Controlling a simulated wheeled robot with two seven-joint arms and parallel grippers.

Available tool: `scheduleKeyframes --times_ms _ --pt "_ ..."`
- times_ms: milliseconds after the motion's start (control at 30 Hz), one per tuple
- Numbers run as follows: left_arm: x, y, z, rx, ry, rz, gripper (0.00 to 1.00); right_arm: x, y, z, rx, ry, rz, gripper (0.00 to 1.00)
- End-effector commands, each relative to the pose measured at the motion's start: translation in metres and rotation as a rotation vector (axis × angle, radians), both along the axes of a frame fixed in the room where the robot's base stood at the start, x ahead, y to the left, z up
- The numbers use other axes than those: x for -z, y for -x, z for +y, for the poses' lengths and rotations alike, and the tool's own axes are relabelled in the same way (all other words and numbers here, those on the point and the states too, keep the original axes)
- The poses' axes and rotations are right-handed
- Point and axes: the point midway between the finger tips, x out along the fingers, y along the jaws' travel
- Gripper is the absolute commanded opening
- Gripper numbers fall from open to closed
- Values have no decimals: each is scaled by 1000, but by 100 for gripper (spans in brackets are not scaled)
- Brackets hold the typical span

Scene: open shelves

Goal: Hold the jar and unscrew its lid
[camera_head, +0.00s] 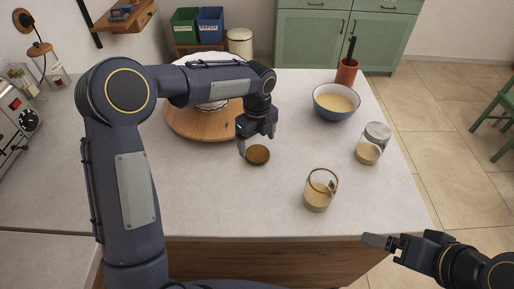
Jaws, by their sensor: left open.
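A glass jar (319,192) with tan contents stands upright on the counter, right of centre. Its top looks open, with a thin rim and no lid on it. A round brown disc (258,156), which looks like a lid, lies flat on the counter to the left of the jar. My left gripper (256,143) is open just above and behind the disc; I cannot tell whether it touches it. A second jar (369,151) with a grey lid stands further right and back. My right gripper (384,243) is low at the right, past the counter's front edge and away from both jars.
A bowl (335,104) of tan contents and a terracotta utensil pot (347,70) stand at the back right. A round wooden board (185,122) lies at the back left, partly behind my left arm. The counter (230,205) is clear in front of the disc.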

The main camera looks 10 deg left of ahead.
Motion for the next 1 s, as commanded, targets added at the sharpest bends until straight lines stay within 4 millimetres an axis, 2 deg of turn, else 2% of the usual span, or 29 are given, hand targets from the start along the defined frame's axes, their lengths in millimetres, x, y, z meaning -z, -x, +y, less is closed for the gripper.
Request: scheduleKeyframes --times_ms 100,300,433,700,767,867,1000 --pt "-28 -1 -1 0 2 -4 86 3 0 0 0 0 0 91" --pt "-63 -1 -1 0 3 -3 86 4 0 0 0 0 0 91" --pt "-75 0 0 1 1 -2 86 4 0 0 0 0 0 91" --pt "-83 3 3 -26 4 -5 86 4 0 0 0 0 0 91" --pt "-90 10 9 -79 12 -16 86 4 0 0 0 0 0 91" --pt "-106 31 28 -253 39 -44 86 4 0 0 0 0 0 91" --pt "-127 82 62 -632 116 -82 86 4 0 0 0 0 0 91"
